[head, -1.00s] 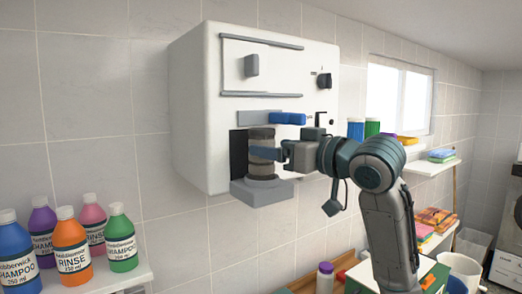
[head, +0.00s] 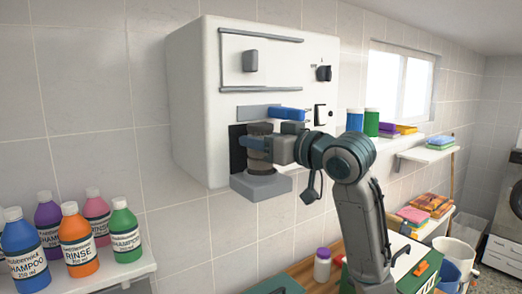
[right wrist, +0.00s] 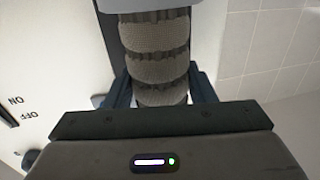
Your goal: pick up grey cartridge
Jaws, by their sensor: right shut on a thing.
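The grey cartridge (head: 260,143) is a ribbed cylinder in the recess at the front of the white wall-mounted machine (head: 204,120). It stands above the machine's grey ledge (head: 262,186) and leans slightly. My right gripper (head: 262,150) reaches in from the right and is shut on the cartridge. In the right wrist view the cartridge (right wrist: 155,52) sits between the two dark fingers, its far end against a pale grey part. A blue lever (head: 287,113) is just above the gripper. My left gripper does not show.
Shampoo and rinse bottles (head: 78,246) stand on a shelf (head: 142,262) at the lower left. A white bottle with a purple cap (head: 322,265) stands below the machine. Shelves with towels (head: 428,205) are at the right. The wall below the machine is clear.

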